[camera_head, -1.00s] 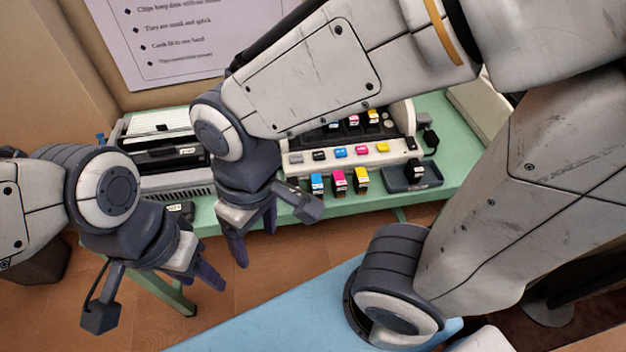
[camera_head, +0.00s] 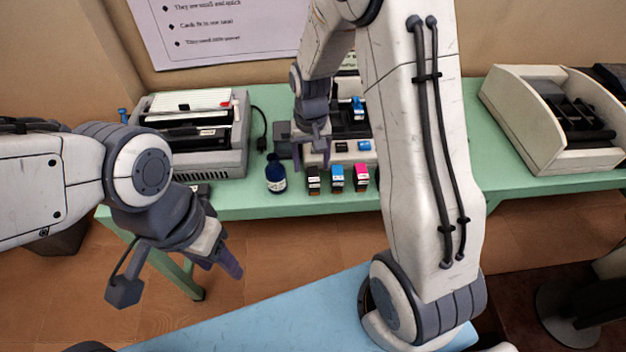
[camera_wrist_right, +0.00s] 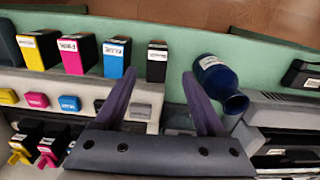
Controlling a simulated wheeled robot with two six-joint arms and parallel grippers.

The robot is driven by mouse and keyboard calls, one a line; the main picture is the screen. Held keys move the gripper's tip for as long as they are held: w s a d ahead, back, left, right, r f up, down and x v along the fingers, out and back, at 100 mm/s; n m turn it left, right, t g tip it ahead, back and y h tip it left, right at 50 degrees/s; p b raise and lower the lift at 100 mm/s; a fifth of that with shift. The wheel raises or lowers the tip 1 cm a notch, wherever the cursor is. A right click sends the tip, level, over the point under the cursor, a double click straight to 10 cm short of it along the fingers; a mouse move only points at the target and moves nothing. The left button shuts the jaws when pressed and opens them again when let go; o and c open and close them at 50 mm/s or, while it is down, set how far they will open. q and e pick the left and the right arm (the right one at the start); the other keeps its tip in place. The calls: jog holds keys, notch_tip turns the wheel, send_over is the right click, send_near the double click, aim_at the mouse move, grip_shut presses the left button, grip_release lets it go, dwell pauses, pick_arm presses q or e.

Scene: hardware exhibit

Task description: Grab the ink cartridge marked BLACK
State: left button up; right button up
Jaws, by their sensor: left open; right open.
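The black ink cartridge (camera_head: 313,180) stands upright on the green table, leftmost of the front row in the head view. In the right wrist view the black cartridge (camera_wrist_right: 157,62) shows between and beyond my fingertips; its white label is too small to read. My right gripper (camera_head: 311,162) is open and empty, pointing down just behind the cartridge in the head view. It also shows in the wrist view (camera_wrist_right: 158,73). My left gripper (camera_head: 226,258) is open and empty, in front of the table edge, well away from the cartridges.
A cyan cartridge (camera_head: 337,178) and a magenta one (camera_head: 361,178) stand right of the black one. A dark blue bottle (camera_head: 276,175) stands close to its left. A cartridge holder (camera_wrist_right: 70,92) lies behind the row. A grey printer (camera_head: 195,135) stands left, a beige machine (camera_head: 560,115) right.

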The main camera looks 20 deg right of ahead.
aim_at(313, 174)
jog(key=f, duration=0.5)
jog(key=shift+d+f+p, duration=0.1)
jog(key=shift+d+p, duration=0.15)
jog(key=shift+p, duration=0.1)
grip_shut()
